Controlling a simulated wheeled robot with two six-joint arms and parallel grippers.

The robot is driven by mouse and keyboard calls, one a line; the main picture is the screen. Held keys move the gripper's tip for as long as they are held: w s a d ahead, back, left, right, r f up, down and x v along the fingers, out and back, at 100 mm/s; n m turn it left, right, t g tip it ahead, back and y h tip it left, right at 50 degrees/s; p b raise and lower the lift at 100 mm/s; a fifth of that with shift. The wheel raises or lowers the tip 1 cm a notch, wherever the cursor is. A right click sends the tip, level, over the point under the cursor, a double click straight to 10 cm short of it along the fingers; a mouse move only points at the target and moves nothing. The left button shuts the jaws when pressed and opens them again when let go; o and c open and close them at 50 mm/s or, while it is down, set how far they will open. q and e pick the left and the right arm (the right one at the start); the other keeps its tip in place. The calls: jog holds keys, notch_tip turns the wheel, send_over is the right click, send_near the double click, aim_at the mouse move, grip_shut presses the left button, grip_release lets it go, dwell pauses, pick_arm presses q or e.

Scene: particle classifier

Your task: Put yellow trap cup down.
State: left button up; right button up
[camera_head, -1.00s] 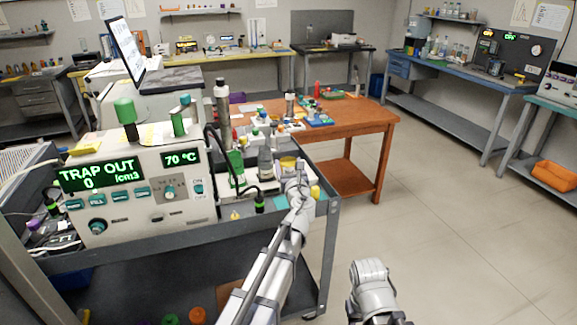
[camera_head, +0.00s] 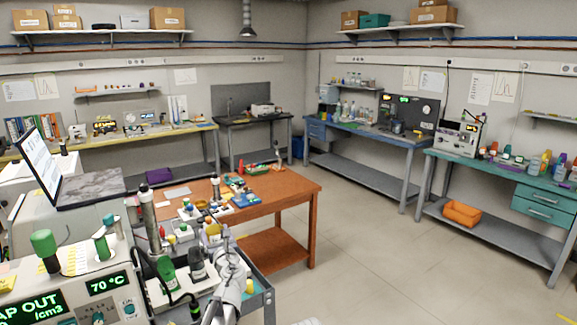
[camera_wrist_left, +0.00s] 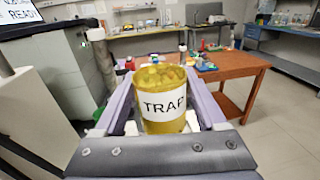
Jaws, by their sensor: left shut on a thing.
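The yellow trap cup (camera_wrist_left: 162,98) is upright between the fingers of my left gripper (camera_wrist_left: 160,120) in the left wrist view. It is a translucent yellow cup with a white label reading TRAP. In the head view the cup (camera_head: 212,230) shows only in part, beyond my left gripper (camera_head: 222,245), at the grey cart's far right corner. My left gripper is shut on the cup. Whether the cup's bottom touches a surface cannot be told. My right gripper is not in view.
The white machine (camera_head: 75,290) with green displays stands at the lower left. Dark bottles (camera_head: 198,264) and a green one stand close left of my left gripper. An orange-brown table (camera_head: 290,187) with small items lies beyond. The floor to the right is clear.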

pick_arm(q)
notch_tip(320, 180, down, 13)
jog(key=b, duration=1.3)
jog(key=shift+f, duration=0.1)
notch_tip(320, 180, down, 10)
jog(key=b, duration=1)
jog(key=shift+r, duration=0.2)
jog(key=shift+f, duration=0.1)
jog(key=shift+f+b, duration=0.15)
jog(key=shift+b, duration=0.15)
jog(key=o, duration=1.3)
